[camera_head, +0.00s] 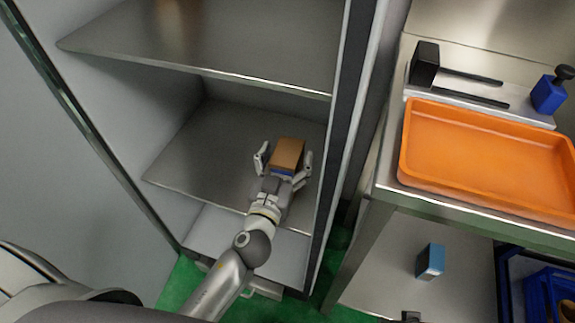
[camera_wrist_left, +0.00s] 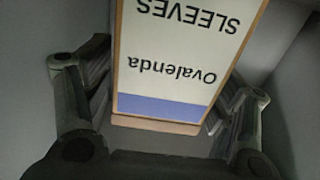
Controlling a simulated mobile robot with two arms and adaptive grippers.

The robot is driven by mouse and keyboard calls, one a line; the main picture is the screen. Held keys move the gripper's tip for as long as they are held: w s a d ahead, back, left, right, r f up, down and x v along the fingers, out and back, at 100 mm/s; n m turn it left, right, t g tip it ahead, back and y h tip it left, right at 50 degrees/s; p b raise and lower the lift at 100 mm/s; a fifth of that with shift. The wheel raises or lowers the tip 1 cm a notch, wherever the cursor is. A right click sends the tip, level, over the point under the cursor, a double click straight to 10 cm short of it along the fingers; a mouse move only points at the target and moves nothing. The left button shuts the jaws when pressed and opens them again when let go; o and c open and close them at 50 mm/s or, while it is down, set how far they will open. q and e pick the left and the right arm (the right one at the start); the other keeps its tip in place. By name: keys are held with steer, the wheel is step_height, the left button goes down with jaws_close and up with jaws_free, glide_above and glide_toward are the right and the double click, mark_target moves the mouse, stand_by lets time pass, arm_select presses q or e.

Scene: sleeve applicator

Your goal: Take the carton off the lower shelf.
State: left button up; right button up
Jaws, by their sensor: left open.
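The carton (camera_head: 287,154) is a small orange-brown box on the lower shelf (camera_head: 215,145) of the cabinet. In the left wrist view the carton (camera_wrist_left: 178,62) shows a white label reading "Ovalenda SLEEVES", upside down, with a blue band at the near edge. My left gripper (camera_head: 283,160) reaches in from the front with its jaws open. One finger is on each side of the carton, and gaps show between fingers and carton in the head view. The label's far part is cut off in the wrist view. My right gripper is not in view.
The upper shelf (camera_head: 200,45) hangs above the lower one, and cabinet walls stand at both sides. To the right, a metal bench holds an orange tray (camera_head: 490,155), a black block (camera_head: 424,64) and a blue stamp-like object (camera_head: 549,93). A small blue box (camera_head: 431,261) stands below.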

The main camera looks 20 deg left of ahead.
arm_select(q)
steer(key=shift+w, duration=0.5)
steer(key=c, duration=1.3)
steer(key=shift+c, duration=0.3)
steer(key=shift+r, duration=0.25)
